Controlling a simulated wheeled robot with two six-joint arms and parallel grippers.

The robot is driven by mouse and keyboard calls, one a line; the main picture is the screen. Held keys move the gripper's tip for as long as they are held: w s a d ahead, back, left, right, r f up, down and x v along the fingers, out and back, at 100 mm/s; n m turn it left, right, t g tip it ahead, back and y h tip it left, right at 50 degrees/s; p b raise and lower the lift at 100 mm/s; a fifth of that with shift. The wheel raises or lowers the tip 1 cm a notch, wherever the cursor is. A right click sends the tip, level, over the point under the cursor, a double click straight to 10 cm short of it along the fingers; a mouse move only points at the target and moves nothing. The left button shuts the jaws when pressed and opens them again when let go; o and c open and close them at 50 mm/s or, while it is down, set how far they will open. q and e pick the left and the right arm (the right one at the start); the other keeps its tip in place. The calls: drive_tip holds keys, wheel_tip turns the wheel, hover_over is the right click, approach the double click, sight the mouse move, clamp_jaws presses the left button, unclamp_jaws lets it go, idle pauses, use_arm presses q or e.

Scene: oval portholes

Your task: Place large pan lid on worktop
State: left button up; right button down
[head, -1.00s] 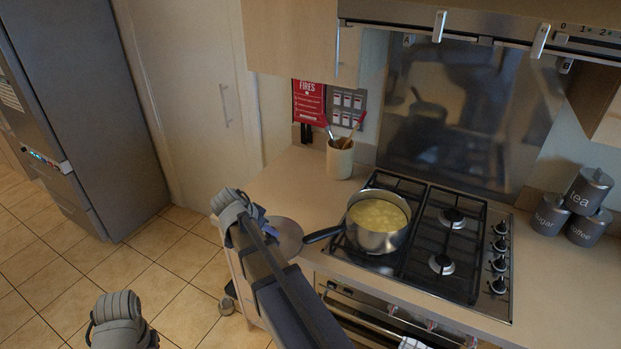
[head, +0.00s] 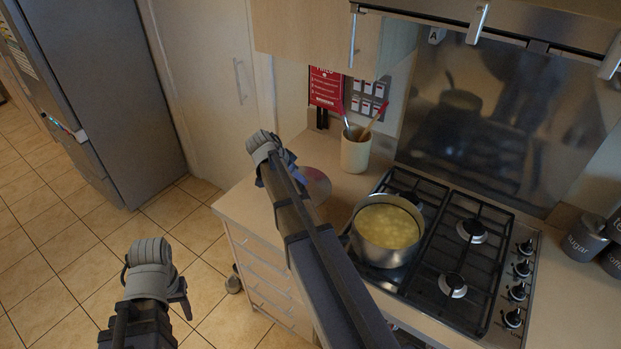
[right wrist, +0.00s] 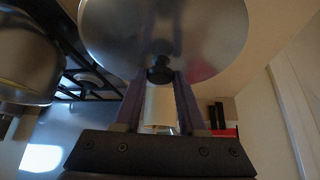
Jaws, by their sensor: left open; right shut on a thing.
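The large pan lid (head: 316,184) is a round, shiny metal disc over the left end of the worktop (head: 240,208), just left of the utensil pot. My right gripper (head: 292,172) is shut on the lid's dark knob, which shows between the fingers in the right wrist view (right wrist: 160,74). My arm covers part of the lid in the head view. I cannot tell whether the lid touches the worktop. My left gripper (head: 180,292) is open and empty, low over the floor left of the worktop.
A saucepan (head: 385,250) of yellow food stands on the gas hob (head: 480,215), right of my right arm. A cream utensil pot (head: 355,153) stands behind the lid. Canisters (head: 585,240) stand at the far right. A tall fridge (head: 100,100) is at the left.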

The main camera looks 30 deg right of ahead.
sight(306, 175)
drive_tip(key=w+d, duration=0.1)
drive_tip(key=w+d+r, duration=0.1)
drive_tip(key=w, duration=0.1)
drive_tip(key=shift+d+r+p, duration=0.2)
drive_tip(key=shift+d+p, duration=0.05)
drive_tip(key=shift+p, duration=0.1)
drive_tip(key=shift+s+a+f+m+b, duration=0.1)
drive_tip(key=shift+s+f+m+b, duration=0.15)
drive_tip(key=shift+f+b, duration=0.4)
use_arm(q)
wheel_tip(306, 175, down, 9)
drive_tip(key=b, duration=0.8)
drive_tip(key=shift+r+b, duration=0.2)
drive_tip(key=shift+b, duration=0.2)
use_arm(e)
wheel_tip(306, 175, down, 9)
drive_tip(key=shift+r, duration=0.1)
use_arm(q)
drive_tip(key=shift+f, duration=0.1)
use_arm(e)
drive_tip(key=shift+f+b, duration=0.25)
drive_tip(key=shift+b, duration=0.05)
drive_tip(key=shift+c, duration=2.4)
unclamp_jaws()
drive_tip(key=shift+r, duration=0.1)
